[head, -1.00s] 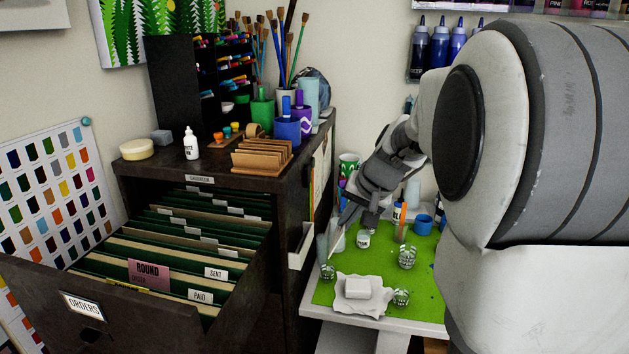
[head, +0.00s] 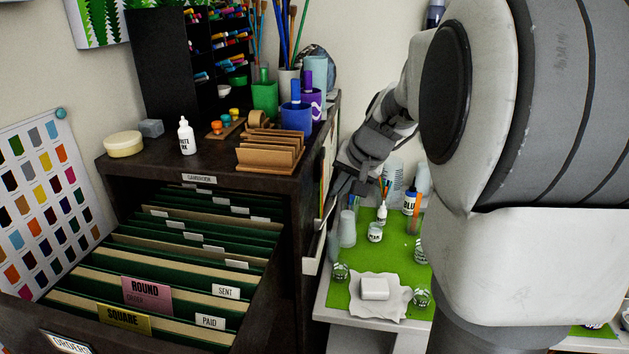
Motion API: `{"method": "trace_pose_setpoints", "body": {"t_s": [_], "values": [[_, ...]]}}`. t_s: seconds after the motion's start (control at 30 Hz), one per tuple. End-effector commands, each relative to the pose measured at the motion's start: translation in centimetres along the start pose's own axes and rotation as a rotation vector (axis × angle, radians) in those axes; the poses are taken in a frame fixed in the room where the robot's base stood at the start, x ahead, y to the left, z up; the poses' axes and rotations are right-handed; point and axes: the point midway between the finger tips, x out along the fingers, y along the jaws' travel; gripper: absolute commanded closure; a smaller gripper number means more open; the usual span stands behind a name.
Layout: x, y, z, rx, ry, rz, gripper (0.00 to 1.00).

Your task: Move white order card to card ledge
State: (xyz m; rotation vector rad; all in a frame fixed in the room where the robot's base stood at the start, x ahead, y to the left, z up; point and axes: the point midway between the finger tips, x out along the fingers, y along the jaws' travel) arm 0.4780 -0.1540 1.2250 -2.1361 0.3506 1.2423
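I cannot make out a white order card for certain in the head view. The open drawer (head: 120,331) holds a pink ROUND card (head: 146,292), a yellow SQUARE card (head: 123,320) and white SENT and PAID tabs among green folders. A small white ledge (head: 312,264) on the cabinet's right side may be the card ledge; its contents are hidden. A stepped wooden rack (head: 270,152) stands empty on the cabinet top. My gripper (head: 330,205) points down beside the cabinet's right side, above the green mat's left end. Its fingertips are too small and dark to read.
The dark cabinet (head: 225,190) bears cups of brushes, a white bottle (head: 186,136) and a marker rack. The green mat (head: 385,250) holds bottles, cups and a white block (head: 375,288) on paper. My large arm covers the right side.

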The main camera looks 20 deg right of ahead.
Motion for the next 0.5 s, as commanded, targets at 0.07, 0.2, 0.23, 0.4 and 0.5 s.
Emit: {"method": "trace_pose_setpoints", "body": {"t_s": [0.07,0.2,0.23,0.4,0.5], "values": [[0.7,0.1,0.3,0.0,-0.001,0.0,1.0],[1.8,0.3,0.8,0.0,-0.001,0.0,1.0],[2.1,0.3,0.9,0.0,-0.002,0.0,1.0],[3.5,0.5,1.5,0.0,-0.002,0.0,1.0],[4.4,0.6,1.9,0.0,-0.003,0.0,1.0]]}}
